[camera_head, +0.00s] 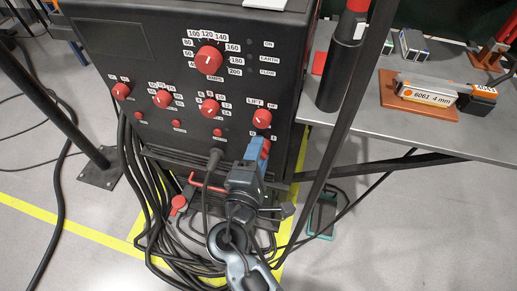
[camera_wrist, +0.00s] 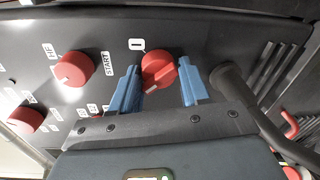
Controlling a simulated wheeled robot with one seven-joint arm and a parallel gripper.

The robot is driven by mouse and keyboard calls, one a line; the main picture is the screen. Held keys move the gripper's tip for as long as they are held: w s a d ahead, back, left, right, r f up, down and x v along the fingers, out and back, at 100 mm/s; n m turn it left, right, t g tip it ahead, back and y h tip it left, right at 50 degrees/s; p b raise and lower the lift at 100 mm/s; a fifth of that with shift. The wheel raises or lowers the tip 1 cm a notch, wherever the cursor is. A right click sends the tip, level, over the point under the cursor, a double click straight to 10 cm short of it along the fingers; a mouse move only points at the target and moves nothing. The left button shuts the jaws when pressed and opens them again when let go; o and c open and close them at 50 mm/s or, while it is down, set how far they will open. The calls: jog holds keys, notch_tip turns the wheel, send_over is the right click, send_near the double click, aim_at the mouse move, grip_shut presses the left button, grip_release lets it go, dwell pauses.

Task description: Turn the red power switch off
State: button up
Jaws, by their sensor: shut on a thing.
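The red power switch (camera_wrist: 157,68) is a round red knob with a raised grip and a white mark, low on the black machine panel (camera_head: 150,45). In the wrist view it sits between the two blue fingers of my gripper (camera_wrist: 159,75), and its white mark points toward the lower left. A small white label is beside it. In the head view my gripper (camera_head: 258,150) reaches up to the panel's lower right corner and is shut on the switch. The fingers hide much of the switch there.
Other red knobs, such as the LIFT knob (camera_head: 262,118) just above and the large dial (camera_head: 209,60), are close by. A black cable plug (camera_head: 215,155) and hanging cables are left of my gripper. A grey table (camera_head: 350,125) stands to the right.

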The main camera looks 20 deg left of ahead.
jog(key=shift+w+a+r+n, duration=0.15)
jog(key=shift+r+n, duration=0.2)
jog(key=shift+n, duration=0.15)
jog(key=shift+a, duration=0.1)
jog(key=o, duration=0.8)
jog(key=shift+o, duration=0.8)
jog(key=shift+f, duration=0.2)
jog(key=s, duration=0.8)
jog(key=shift+r, duration=0.25)
